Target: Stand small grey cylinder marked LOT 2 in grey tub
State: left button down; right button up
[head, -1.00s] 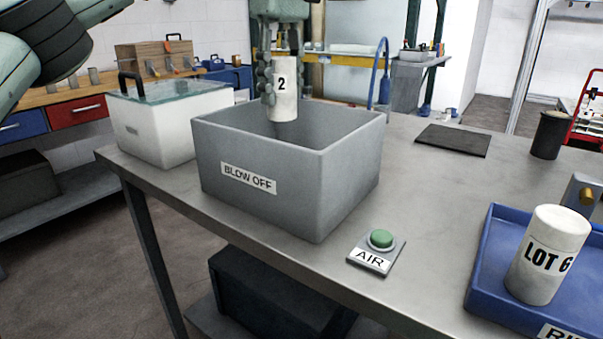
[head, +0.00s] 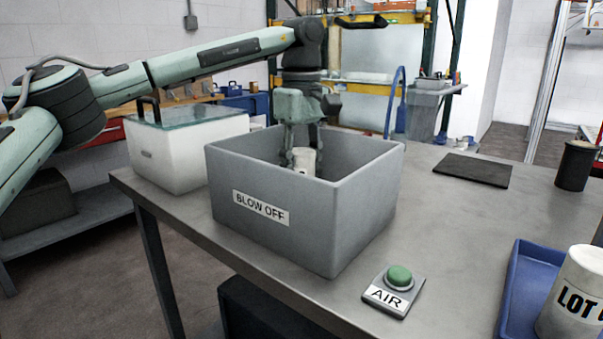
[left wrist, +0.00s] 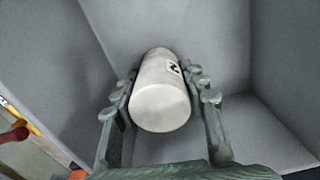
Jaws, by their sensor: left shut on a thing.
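The small pale grey cylinder (head: 305,159) is inside the grey tub marked BLOW OFF (head: 283,228). My left gripper (head: 302,152) reaches down into the tub and is shut on it. In the left wrist view, the cylinder (left wrist: 160,100) sits between both fingers of the gripper (left wrist: 160,82), with part of a 2 on its label visible. The tub's inner walls (left wrist: 210,35) surround it there. The front wall hides the cylinder's lower end in the head view, so I cannot tell whether it touches the floor. My right gripper is not in view.
A white box with a glass lid (head: 175,150) stands left of the tub. A green AIR button (head: 399,276) is in front right. A blue tray (head: 525,290) holds a larger LOT cylinder (head: 575,295). A dark mat (head: 472,170) and black cup (head: 576,165) lie behind.

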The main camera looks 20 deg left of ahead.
pick_arm(q)
jog(key=shift+r, duration=0.15)
jog(key=c, duration=0.9)
grip_release()
jog(key=shift+o, duration=0.2)
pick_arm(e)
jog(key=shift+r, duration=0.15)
pick_arm(q)
notch_tip(320, 180, up, 11)
jog(key=shift+d+p, duration=0.1)
jog(key=shift+p, duration=0.3)
jog(key=shift+r, duration=0.45)
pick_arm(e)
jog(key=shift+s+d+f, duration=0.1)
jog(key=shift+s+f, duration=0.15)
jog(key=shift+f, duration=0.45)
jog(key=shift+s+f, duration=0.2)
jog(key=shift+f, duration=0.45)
